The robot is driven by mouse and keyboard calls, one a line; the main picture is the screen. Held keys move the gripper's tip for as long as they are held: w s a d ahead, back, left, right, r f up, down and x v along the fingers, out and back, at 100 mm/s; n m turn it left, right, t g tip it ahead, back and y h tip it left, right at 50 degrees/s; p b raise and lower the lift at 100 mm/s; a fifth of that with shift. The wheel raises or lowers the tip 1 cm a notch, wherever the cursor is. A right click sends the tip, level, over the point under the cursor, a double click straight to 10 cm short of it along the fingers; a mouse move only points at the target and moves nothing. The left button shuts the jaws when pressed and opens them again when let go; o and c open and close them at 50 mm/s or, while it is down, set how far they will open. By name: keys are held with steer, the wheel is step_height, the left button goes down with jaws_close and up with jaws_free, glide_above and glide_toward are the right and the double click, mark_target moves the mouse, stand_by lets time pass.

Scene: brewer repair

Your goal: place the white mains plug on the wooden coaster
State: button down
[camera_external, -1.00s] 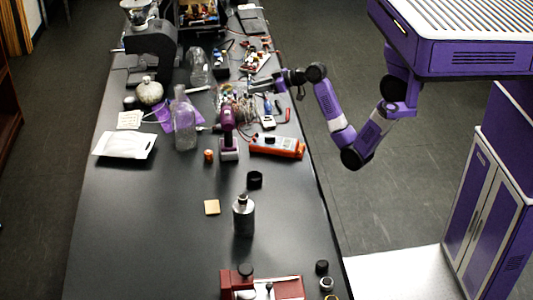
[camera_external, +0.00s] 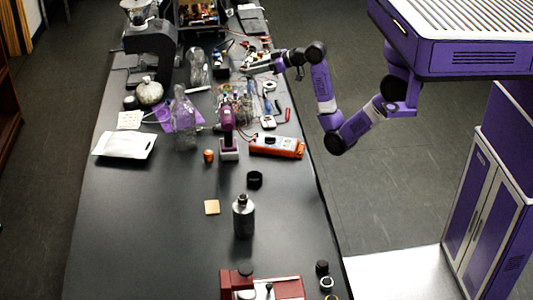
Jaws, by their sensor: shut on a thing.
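My gripper (camera_external: 254,68) is over the cluttered right back part of the bench, pointing left. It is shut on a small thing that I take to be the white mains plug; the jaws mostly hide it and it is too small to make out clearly.
A grey metal bottle (camera_external: 243,216) and a black cap (camera_external: 255,179) stand right of the coaster. Loose wires (camera_external: 237,103) lie near my gripper. Bench left of the coaster is clear.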

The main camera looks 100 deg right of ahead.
steer(key=w+a+n+y, duration=0.3)
steer(key=w+a, duration=0.5)
steer(key=a, duration=0.2)
steer(key=n+y+b, duration=0.2)
steer(key=n+y, duration=0.3)
steer(key=y, duration=0.1)
glide_above(218, 204)
step_height(218, 204, down, 5)
step_height(218, 204, down, 20)
steer(key=shift+f, duration=0.15)
steer(key=shift+f, duration=0.1)
steer(key=c, duration=1.5)
jaws_free()
steer(key=shift+f, duration=0.1)
steer(key=shift+c, duration=0.2)
steer(key=o, duration=0.4)
steer(key=shift+o, duration=0.2)
